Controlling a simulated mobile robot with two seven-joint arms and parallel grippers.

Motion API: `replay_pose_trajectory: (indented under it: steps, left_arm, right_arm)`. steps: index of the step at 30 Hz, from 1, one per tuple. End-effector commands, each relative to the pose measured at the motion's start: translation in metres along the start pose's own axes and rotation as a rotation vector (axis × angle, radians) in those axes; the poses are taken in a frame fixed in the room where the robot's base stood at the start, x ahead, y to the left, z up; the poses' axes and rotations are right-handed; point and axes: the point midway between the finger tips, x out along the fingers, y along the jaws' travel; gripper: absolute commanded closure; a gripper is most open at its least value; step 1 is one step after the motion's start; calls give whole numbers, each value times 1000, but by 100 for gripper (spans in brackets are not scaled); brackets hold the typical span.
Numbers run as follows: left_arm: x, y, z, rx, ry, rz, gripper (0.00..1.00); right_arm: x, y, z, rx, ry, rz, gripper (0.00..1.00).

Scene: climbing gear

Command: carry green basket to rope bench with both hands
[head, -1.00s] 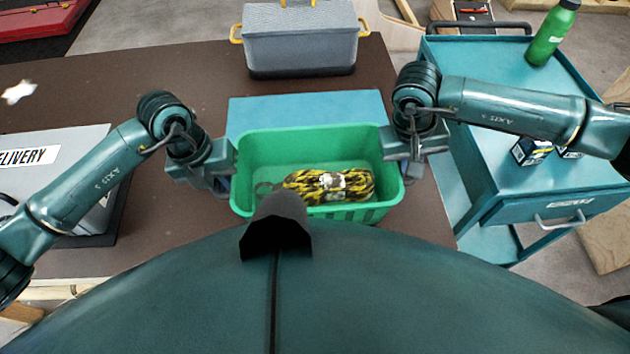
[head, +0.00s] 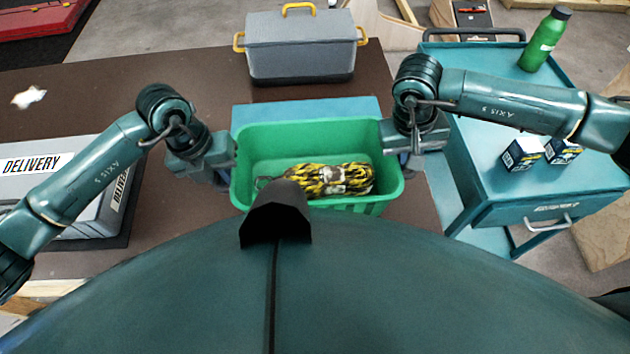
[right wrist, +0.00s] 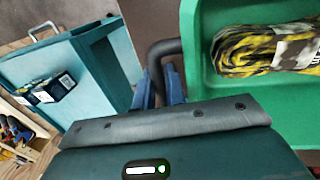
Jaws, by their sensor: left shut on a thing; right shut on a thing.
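The green basket (head: 262,145) is in front of me, upright, with a yellow-and-black rope bundle (head: 330,180) inside. My left gripper (head: 224,172) is at the basket's left side and shut on it, with its fingertips mostly hidden. My right gripper (head: 400,158) is at the right side. In the right wrist view its blue fingers (right wrist: 162,86) are shut on a dark handle (right wrist: 160,52) beside the basket wall (right wrist: 196,70). The basket is over a brown bench (head: 195,90); I cannot tell whether its bottom touches anything.
A blue slab (head: 300,110) lies just beyond the basket. A grey toolbox (head: 300,50) stands behind it. A grey delivery case (head: 75,185) is at the left. A teal cart (head: 490,95) at the right carries a green bottle (head: 545,40) and small boxes (head: 522,153).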

Motion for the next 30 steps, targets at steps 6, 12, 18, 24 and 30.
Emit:
replay_pose_trajectory:
  steps: [6, 12, 18, 24, 30]
  left_arm:
    - [-2, 0, 0, 0, -1, 0, 100]
    - [-2, 0, 0, 0, -1, 0, 100]
    - [-2, 0, 0, 0, -1, 0, 100]
    - [-6, -1, 2, 0, -3, -1, 100]
    - [-25, -5, 8, 0, -6, -1, 100]
  right_arm:
    - [-2, 1, 0, 0, 1, 0, 100]
    - [-2, 1, 0, 0, 1, 0, 100]
    - [-2, 1, 0, 0, 1, 0, 100]
    - [-6, 1, -2, 1, 2, 0, 100]
    - [-25, 5, -8, 2, 5, 0, 100]
